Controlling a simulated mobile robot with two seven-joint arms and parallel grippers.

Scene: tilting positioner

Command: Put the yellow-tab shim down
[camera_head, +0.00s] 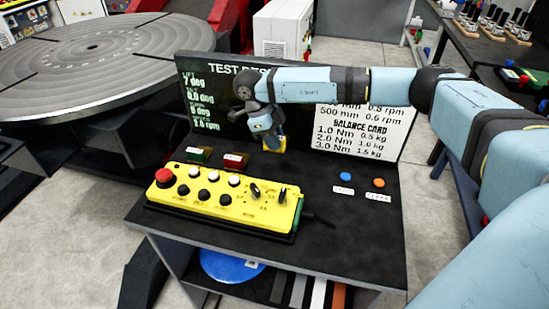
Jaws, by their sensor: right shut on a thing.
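My right gripper (270,138) comes in from the right and points down over the back of the black desk top (338,226). It is shut on a small yellow piece, which I take for the yellow-tab shim (279,146). Most of the piece is hidden by the gripper, and I cannot tell whether it touches the desk. My left gripper is not in view.
A yellow control box (232,208) lies across the desk's front left. Green (199,154) and red (236,160) items are behind it; blue (345,176) and orange (379,183) buttons are right. A sign board (215,109) stands behind. A round positioner table (95,60) is at far left.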

